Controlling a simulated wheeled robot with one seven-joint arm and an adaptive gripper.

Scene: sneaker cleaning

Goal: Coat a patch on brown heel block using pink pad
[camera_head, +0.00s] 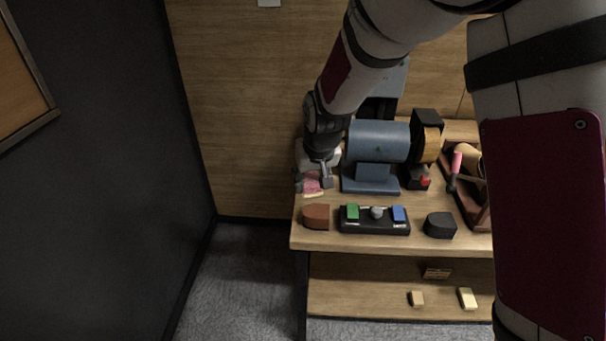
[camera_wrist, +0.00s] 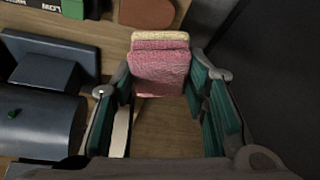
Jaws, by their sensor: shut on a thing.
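The pink pad (camera_head: 312,183) has a pale yellow edge strip and shows between my gripper's fingers in the wrist view (camera_wrist: 160,68). My gripper (camera_head: 313,178) is shut on the pad, low over the left end of the bench top. The brown heel block (camera_head: 316,217) sits at the bench's front left corner, just in front of the gripper. It also shows at the top edge of the wrist view (camera_wrist: 147,11), beyond the pad, with a small gap between them. The far part of the block is cut off there.
A blue-grey bench grinder (camera_head: 378,143) stands close right of my gripper. A black tray (camera_head: 375,226) with green and blue blocks lies right of the heel block. A dark block (camera_head: 440,225) sits farther right. A lower shelf (camera_head: 350,298) holds small blocks. Left of the bench is open floor.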

